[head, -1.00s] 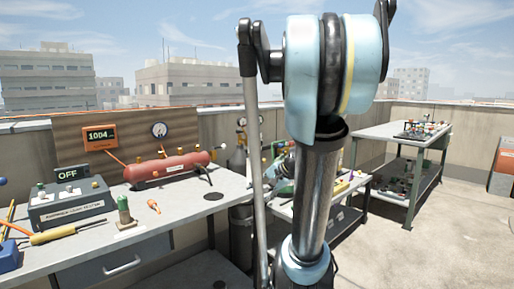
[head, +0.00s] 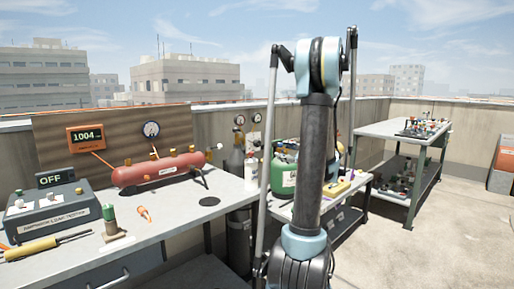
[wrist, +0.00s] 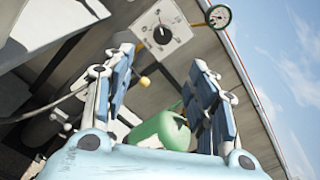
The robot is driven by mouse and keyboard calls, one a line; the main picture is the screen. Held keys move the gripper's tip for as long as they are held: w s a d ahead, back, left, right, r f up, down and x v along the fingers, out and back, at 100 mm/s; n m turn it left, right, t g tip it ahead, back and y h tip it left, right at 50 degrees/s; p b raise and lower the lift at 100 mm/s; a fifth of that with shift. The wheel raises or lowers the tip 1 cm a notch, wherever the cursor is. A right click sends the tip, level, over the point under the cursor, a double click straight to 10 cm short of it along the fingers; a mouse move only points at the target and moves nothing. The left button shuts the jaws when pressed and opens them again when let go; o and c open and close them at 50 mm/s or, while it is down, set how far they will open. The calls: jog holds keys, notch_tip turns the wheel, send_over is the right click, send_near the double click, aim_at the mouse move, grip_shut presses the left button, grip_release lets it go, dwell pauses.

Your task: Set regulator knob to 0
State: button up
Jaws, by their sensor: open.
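The regulator knob (wrist: 162,36) appears to be the dark round knob on a white dial panel (wrist: 176,50) at the top of the wrist view. A pointer shows on it, but its scale is too small to read. A round gauge (wrist: 218,17) sits right of the panel. My gripper (wrist: 163,62) is open and empty, with its two blue-and-grey fingers apart and the panel seen beyond and between their tips. It does not appear to touch the knob. In the head view my arm hides the gripper and I cannot make out the knob.
A green tank (wrist: 165,128) and a small yellow ball (wrist: 144,82) show between the fingers. In the head view a bench (head: 180,222) holds a red cylinder (head: 160,168) and a tester box (head: 60,211). Another table (head: 385,130) stands right, with open floor (head: 420,240) before it.

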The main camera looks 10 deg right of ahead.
send_near(259, 144)
jog(key=x, duration=0.9)
jog(key=shift+w+a+f, duration=0.1)
jog(key=shift+w+a, duration=0.05)
jog(key=shift+w, duration=0.25)
jog(key=c, duration=1)
